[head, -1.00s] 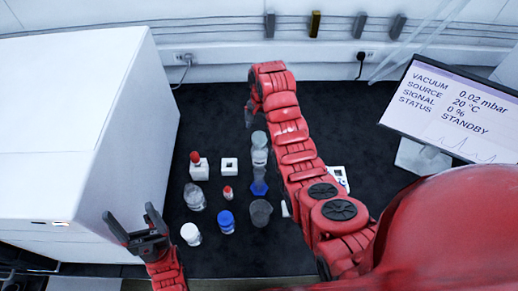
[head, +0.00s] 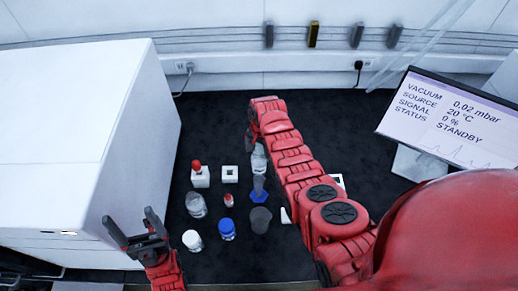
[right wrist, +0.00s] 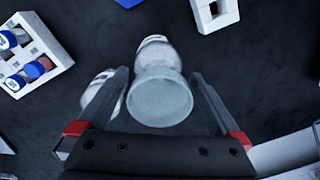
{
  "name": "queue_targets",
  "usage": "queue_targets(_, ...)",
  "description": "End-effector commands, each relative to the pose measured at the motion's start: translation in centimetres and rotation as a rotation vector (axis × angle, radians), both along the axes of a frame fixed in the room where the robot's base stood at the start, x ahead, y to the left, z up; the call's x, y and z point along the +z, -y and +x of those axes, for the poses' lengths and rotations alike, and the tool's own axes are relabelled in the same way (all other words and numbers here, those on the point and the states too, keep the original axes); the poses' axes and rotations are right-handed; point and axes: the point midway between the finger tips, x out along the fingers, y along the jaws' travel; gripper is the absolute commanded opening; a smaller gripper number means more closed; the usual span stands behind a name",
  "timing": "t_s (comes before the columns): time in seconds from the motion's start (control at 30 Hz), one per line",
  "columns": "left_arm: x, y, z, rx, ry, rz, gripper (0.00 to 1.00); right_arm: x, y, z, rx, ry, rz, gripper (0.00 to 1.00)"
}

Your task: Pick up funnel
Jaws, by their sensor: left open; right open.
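The frosted, pale, round-mouthed piece that looks like the funnel (right wrist: 160,98) is in the right wrist view. Its wide rim faces the camera, and a clear glass part (right wrist: 156,52) shows beyond it. My right gripper (right wrist: 158,82) is open, with one finger on each side of the funnel; I cannot tell whether either touches. In the head view the right gripper (head: 250,135) is above the black bench behind the clear glass piece, and it and the arm hide the funnel. My left gripper (head: 136,226) is open and empty at the lower left, beside the white cabinet.
A clear glass piece with a blue hexagonal base (head: 259,196), a grey cup (head: 260,219), a blue-capped jar (head: 227,230) and a white-lidded jar (head: 193,240) stand nearby. A white cabinet (head: 70,140) bounds the left, a monitor (head: 450,115) the right. A white vial rack (right wrist: 45,72) shows at upper left.

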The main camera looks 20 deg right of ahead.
Motion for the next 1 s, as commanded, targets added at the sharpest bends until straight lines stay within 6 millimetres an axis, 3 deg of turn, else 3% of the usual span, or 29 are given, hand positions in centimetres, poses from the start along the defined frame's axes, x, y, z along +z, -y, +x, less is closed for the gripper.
queue_targets(0.17, -0.03, 0.0, 0.0, 0.0, 0.0, 0.0, 0.81, 0.0, 0.01, 0.03, 0.0, 0.001, 0.0, 1.0)
queue_targets(0.6, -0.02, 0.0, 0.0, 0.0, 0.0, 0.0, 0.81, 0.03, 0.02, 0.05, 0.0, 0.001, 0.0, 0.21)
queue_targets(1.0, -0.25, 0.0, 0.0, 0.0, 0.0, 0.0, 0.81, 0.35, 0.04, 0.19, 0.0, 0.006, 0.0, 0.19)
